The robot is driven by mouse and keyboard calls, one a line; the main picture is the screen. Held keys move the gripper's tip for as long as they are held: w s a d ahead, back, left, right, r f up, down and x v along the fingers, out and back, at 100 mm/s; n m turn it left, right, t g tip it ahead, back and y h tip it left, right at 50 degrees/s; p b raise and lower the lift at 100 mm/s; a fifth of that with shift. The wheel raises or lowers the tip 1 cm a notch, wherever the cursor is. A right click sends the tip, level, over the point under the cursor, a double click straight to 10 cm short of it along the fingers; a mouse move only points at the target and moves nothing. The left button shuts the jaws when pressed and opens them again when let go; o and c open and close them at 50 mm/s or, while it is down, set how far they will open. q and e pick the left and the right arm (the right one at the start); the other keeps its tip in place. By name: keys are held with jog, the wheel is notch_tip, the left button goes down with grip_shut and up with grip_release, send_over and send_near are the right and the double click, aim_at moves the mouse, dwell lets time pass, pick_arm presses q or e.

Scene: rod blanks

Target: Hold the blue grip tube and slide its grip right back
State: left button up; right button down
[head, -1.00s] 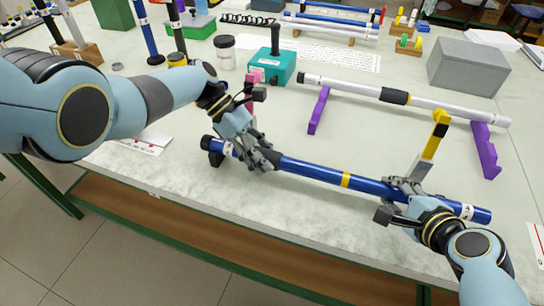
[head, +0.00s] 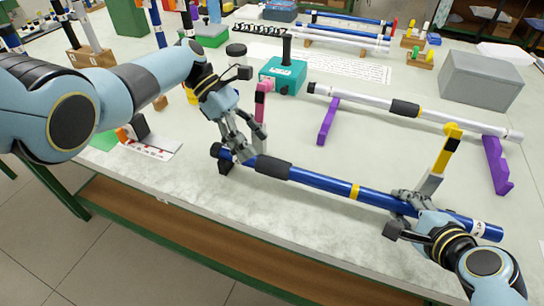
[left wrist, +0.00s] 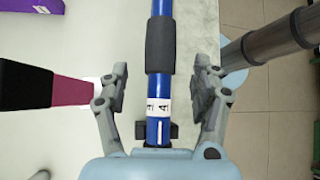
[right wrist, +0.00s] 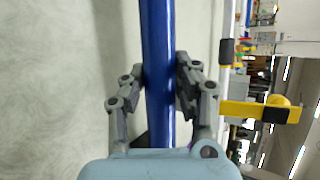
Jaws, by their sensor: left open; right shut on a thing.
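The blue grip tube (head: 325,182) lies slanted along the front of the table. It has a yellow band and a white label near its right end. Its black grip (head: 273,168) sits toward the left end; it also shows in the left wrist view (left wrist: 160,45). My left gripper (head: 243,150) is open, its fingers apart on either side of the tube's left end, beyond the grip; a white label lies between them (left wrist: 159,107). My right gripper (head: 408,200) is shut on the tube's blue body left of the right label; the right wrist view shows its fingers on both sides (right wrist: 161,85).
A pink post (head: 261,105) stands behind the left gripper and a yellow-topped post (head: 448,150) behind the right one. A white tube (head: 450,117) with a black grip rests on purple stands behind. A teal box (head: 283,76) and grey box (head: 480,80) stand further back.

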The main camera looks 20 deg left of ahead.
pick_arm(q)
jog(key=shift+v, duration=2.35)
pick_arm(e)
jog(key=shift+s+f, duration=0.25)
jog(key=shift+f, duration=0.05)
jog(key=c, duration=1.1)
grip_release()
jog(key=shift+a, duration=0.1)
jog(key=shift+c, duration=0.2)
jog(key=shift+o, duration=1.1)
jog(key=shift+w+r, duration=0.1)
jog(key=shift+r, duration=0.1)
